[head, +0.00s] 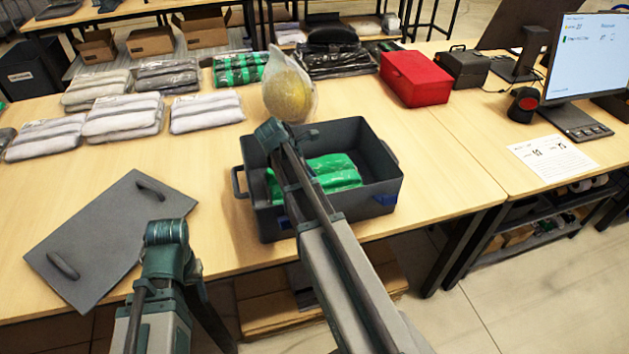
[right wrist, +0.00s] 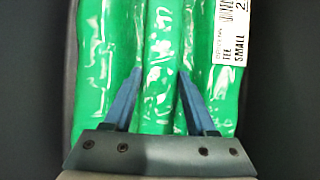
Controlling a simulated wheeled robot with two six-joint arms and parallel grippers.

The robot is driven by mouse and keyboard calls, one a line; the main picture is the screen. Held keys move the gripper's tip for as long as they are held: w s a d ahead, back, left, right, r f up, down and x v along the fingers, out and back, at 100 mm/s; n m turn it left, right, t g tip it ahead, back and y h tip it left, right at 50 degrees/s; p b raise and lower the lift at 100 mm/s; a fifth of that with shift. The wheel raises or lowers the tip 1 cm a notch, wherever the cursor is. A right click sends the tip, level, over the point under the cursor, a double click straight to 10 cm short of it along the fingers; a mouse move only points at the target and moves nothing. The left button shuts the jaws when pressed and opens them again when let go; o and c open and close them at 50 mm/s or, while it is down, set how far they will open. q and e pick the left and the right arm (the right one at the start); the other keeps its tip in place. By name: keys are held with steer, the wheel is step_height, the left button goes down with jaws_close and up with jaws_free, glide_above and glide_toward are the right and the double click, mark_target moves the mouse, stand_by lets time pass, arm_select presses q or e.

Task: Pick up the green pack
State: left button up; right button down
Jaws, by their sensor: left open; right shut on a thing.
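A green pack (head: 335,172), plastic-wrapped and folded in ridges, lies in a dark grey tote (head: 350,135) on the table. In the right wrist view the green pack (right wrist: 95,70) fills the middle and carries a white size label. My right gripper (right wrist: 160,85) is shut on its middle ridge, with one blue finger on each side. In the head view my right arm hides that grip and part of the pack. My left gripper (head: 210,320) is open, low at the table's front left, largely hidden by its own arm and apart from the tote.
A grey lid (head: 105,235) with two handles lies left of the tote. Wrapped grey packs (head: 125,115) and another green pack (head: 240,68) lie further back. A red box (head: 415,78) and a monitor (head: 585,60) are at right.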

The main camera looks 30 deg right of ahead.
step_height(320, 180, up, 10)
steer(key=p, duration=0.9)
steer(key=shift+p, duration=0.3)
